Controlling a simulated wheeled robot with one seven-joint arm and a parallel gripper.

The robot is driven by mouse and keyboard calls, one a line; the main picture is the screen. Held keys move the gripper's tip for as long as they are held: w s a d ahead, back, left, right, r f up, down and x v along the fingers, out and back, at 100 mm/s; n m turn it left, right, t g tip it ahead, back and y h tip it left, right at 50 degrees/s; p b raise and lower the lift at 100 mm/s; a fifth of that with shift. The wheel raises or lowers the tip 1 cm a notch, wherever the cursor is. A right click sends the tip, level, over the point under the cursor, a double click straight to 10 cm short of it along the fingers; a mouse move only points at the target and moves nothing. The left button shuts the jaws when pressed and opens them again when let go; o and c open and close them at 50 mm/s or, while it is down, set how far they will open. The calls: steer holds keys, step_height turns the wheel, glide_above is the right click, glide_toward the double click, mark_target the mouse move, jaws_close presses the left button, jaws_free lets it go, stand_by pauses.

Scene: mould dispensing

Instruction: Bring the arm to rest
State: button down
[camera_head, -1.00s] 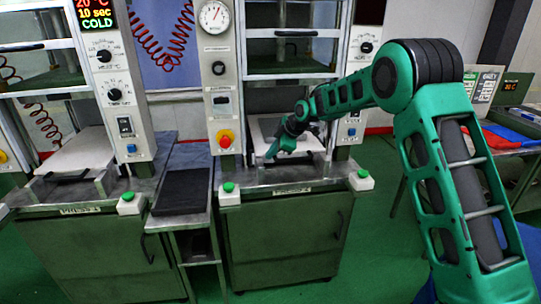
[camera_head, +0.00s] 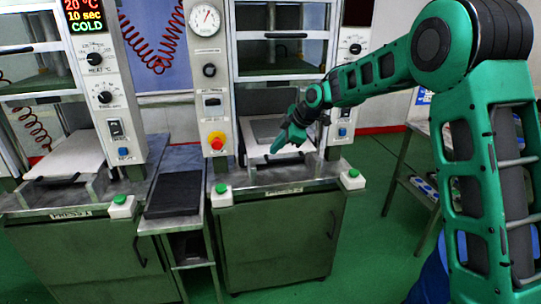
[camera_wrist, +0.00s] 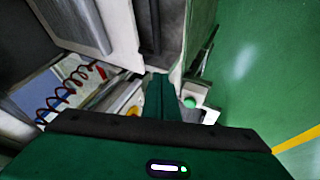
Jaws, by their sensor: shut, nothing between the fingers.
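My arm reaches in from the right in the head view, with its elbow raised. My gripper (camera_head: 283,142) is at its far end, in front of the right press, near the press's pale plate (camera_head: 262,150). Its fingers are together and hold nothing. In the wrist view my gripper (camera_wrist: 160,82) shows as a closed green wedge, with a press and the green floor beyond it. Whether the gripper touches the press is hard to tell; it appears apart from it.
The left press (camera_head: 70,200) shows a display reading 20 °C, 10 sec, COLD. A dark tray (camera_head: 176,192) lies on a small stand between the presses. Green button boxes (camera_head: 222,195) sit on the front edges. A table (camera_head: 420,190) stands behind my arm; green floor is open in front.

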steer(key=s+d+r+m+g+h, duration=0.1)
steer(key=s+d+r+m+h, duration=0.1)
steer(key=s+d+m, duration=0.7)
steer(key=s+d+r+m+h, duration=0.2)
steer(key=s+d, duration=0.8)
steer(key=d, duration=0.6)
steer(key=s+d+f+m+g, duration=0.1)
steer(key=s+d+m, duration=0.2)
steer(key=s, duration=0.8)
steer(key=s+d+f+m+g, duration=0.1)
steer(key=s+d+f+m, duration=0.1)
steer(key=s+m, duration=0.4)
steer(key=s+d+f+m+g+h, duration=0.1)
steer(key=s+d+m, duration=0.4)
steer(key=s, duration=1.1)
steer(key=shift+s+f+g, duration=0.3)
steer(key=shift+f+g, duration=0.2)
steer(key=shift+f, duration=0.1)
steer(key=shift+d, duration=0.1)
